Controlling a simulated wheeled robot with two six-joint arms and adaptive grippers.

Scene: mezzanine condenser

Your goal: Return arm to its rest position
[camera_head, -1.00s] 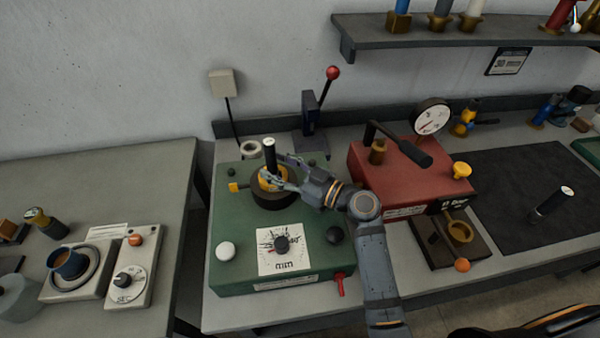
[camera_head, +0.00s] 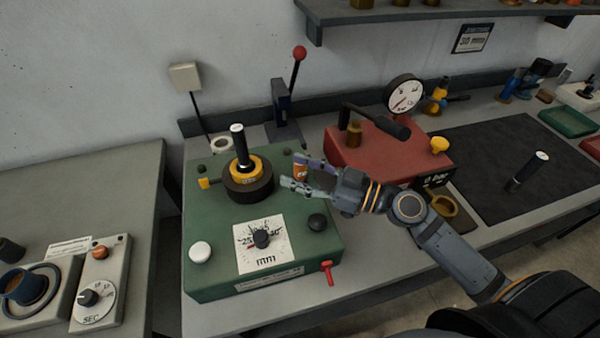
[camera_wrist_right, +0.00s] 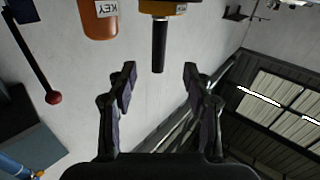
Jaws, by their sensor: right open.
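My right arm reaches in from the lower right of the head view. Its gripper (camera_head: 297,174) is open and empty, above the right side of the green machine (camera_head: 190,279). A black-handled cylinder (camera_head: 239,148) stands upright in the machine's yellow ring (camera_head: 262,166), to the left of the fingers and apart from them. In the right wrist view the two fingers (camera_wrist_right: 158,85) are spread, with the black handle (camera_wrist_right: 158,50) showing beyond them. An orange piece marked KEY (camera_wrist_right: 100,22) is at the top left there. My left gripper is not in view.
A red press with a gauge (camera_head: 384,158) stands close to the right of my gripper. A lever with a red knob (camera_head: 299,53) rises behind the green machine. A dark mat (camera_head: 485,150) with a black-handled tool (camera_head: 526,171) lies further right. A shelf (camera_head: 420,24) hangs above.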

